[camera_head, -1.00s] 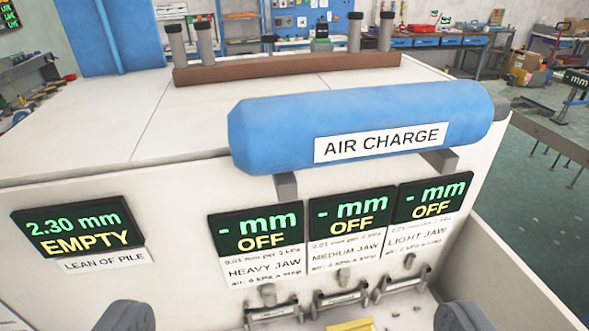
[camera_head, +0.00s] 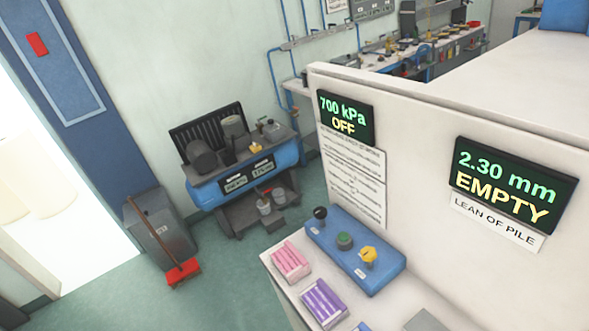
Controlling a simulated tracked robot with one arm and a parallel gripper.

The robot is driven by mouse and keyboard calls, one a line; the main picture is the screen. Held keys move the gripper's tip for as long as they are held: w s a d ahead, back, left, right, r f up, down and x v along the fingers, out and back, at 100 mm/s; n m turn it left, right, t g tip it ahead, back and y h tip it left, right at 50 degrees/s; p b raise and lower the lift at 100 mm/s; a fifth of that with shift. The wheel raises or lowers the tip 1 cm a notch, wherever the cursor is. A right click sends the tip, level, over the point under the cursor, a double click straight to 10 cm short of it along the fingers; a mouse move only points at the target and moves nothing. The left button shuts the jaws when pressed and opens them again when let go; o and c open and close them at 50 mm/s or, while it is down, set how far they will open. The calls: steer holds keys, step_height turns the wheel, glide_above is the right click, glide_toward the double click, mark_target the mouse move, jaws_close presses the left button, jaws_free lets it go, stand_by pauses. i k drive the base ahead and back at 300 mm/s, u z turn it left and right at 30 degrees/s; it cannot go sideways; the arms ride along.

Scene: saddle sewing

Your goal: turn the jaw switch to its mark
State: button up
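A blue control box (camera_head: 384,276) sits on the white ledge in front of the white machine wall. On it are a black-knobbed lever (camera_head: 319,214), a green button (camera_head: 344,241) and a yellow knob (camera_head: 368,255). No label shows which of these is the jaw switch, and no mark can be made out at this size. A display above the box (camera_head: 345,119) reads 700 kPa OFF. My gripper is not in view.
A display (camera_head: 510,186) on the wall reads 2.30 mm EMPTY. A pink-topped block (camera_head: 290,262) and a purple one (camera_head: 323,302) lie on the ledge left of the box. A blue compressor (camera_head: 262,170), a grey bin (camera_head: 160,235) and a red broom (camera_head: 183,272) stand on the floor beyond.

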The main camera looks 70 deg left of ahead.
mark_target(320, 212)
steer(key=u, duration=1.45)
steer(key=k, duration=1.15)
steer(key=u, duration=0.4)
steer(key=i, duration=1.2)
steer(key=z, duration=0.4)
steer(key=i, duration=0.75)
steer(key=z, duration=0.6)
